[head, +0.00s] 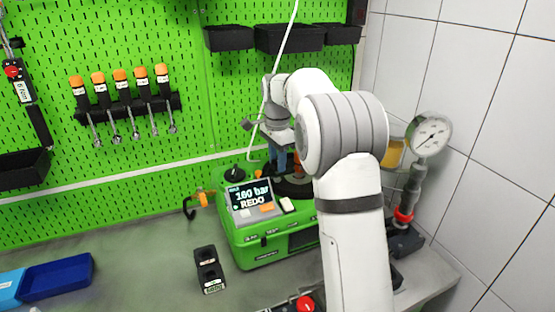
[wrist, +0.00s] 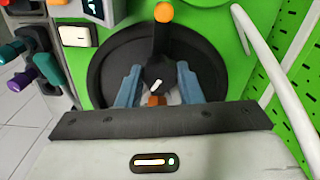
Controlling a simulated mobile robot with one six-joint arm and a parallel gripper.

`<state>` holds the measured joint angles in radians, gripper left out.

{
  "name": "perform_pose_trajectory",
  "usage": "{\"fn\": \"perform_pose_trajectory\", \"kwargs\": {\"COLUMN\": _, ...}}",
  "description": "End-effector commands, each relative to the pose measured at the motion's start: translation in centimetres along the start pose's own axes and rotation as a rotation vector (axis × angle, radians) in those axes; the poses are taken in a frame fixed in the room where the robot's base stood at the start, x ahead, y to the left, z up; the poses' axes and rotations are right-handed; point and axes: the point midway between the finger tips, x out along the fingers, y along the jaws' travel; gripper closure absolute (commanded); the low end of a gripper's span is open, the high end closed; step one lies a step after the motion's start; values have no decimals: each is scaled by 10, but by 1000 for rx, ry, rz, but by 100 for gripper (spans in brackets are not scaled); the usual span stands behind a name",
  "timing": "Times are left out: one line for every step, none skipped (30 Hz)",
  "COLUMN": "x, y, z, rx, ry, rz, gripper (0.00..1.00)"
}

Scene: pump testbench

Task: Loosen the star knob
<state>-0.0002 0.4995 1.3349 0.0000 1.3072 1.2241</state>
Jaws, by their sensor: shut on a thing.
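The green pump testbench (head: 262,252) stands on the bench against the pegboard. In the wrist view my gripper (wrist: 156,90) reaches down over a round black dish (wrist: 105,70) on the green housing. Its two blue fingers stand on either side of the dark star knob (wrist: 155,76), which has a white mark, and are shut on it. The knob's lower part is hidden by my gripper; a small orange-brown piece shows there. A black lever with an orange ball (wrist: 163,12) rises just beyond the knob. In the head view my gripper (head: 278,162) is partly hidden by my arm.
A pressure gauge (head: 429,134) stands at the right by the tiled wall. A white hose (wrist: 275,70) passes right of my gripper. A black double holder (head: 208,270) and a blue tray (head: 57,275) lie on the bench.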

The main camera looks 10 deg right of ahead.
Motion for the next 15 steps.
{"fn": "perform_pose_trajectory", "kwargs": {"x": 0, "y": 0, "z": 0, "rx": 0, "ry": 0, "rz": 0, "gripper": 88}}
{"fn": "perform_pose_trajectory", "kwargs": {"x": 0, "y": 0, "z": 0, "rx": 0, "ry": 0, "rz": 0, "gripper": 90}}
{"fn": "perform_pose_trajectory", "kwargs": {"x": 0, "y": 0, "z": 0, "rx": -1, "ry": 0, "rz": 0, "gripper": 90}}
{"fn": "perform_pose_trajectory", "kwargs": {"x": 0, "y": 0, "z": 0, "rx": -1, "ry": 0, "rz": 0, "gripper": 90}}
{"fn": "perform_pose_trajectory", "kwargs": {"x": 0, "y": 0, "z": 0, "rx": -3, "ry": 0, "rz": 0, "gripper": 90}}
{"fn": "perform_pose_trajectory", "kwargs": {"x": 0, "y": 0, "z": 0, "rx": -6, "ry": 0, "rz": 0, "gripper": 90}}
{"fn": "perform_pose_trajectory", "kwargs": {"x": 0, "y": 0, "z": 0, "rx": -9, "ry": 0, "rz": 0, "gripper": 90}}
{"fn": "perform_pose_trajectory", "kwargs": {"x": -1, "y": 0, "z": 0, "rx": -14, "ry": 0, "rz": 0, "gripper": 90}}
{"fn": "perform_pose_trajectory", "kwargs": {"x": -1, "y": 0, "z": 0, "rx": -22, "ry": 0, "rz": 0, "gripper": 90}}
{"fn": "perform_pose_trajectory", "kwargs": {"x": -1, "y": 0, "z": 0, "rx": -29, "ry": 0, "rz": 0, "gripper": 90}}
{"fn": "perform_pose_trajectory", "kwargs": {"x": -1, "y": 0, "z": 0, "rx": -39, "ry": 0, "rz": 0, "gripper": 90}}
{"fn": "perform_pose_trajectory", "kwargs": {"x": -1, "y": 0, "z": 0, "rx": -55, "ry": 0, "rz": 0, "gripper": 90}}
{"fn": "perform_pose_trajectory", "kwargs": {"x": -1, "y": 0, "z": 0, "rx": -68, "ry": 0, "rz": 1, "gripper": 90}}
{"fn": "perform_pose_trajectory", "kwargs": {"x": -1, "y": 0, "z": 0, "rx": -84, "ry": 0, "rz": 1, "gripper": 90}}
{"fn": "perform_pose_trajectory", "kwargs": {"x": -1, "y": 0, "z": 0, "rx": -107, "ry": 0, "rz": 1, "gripper": 90}}
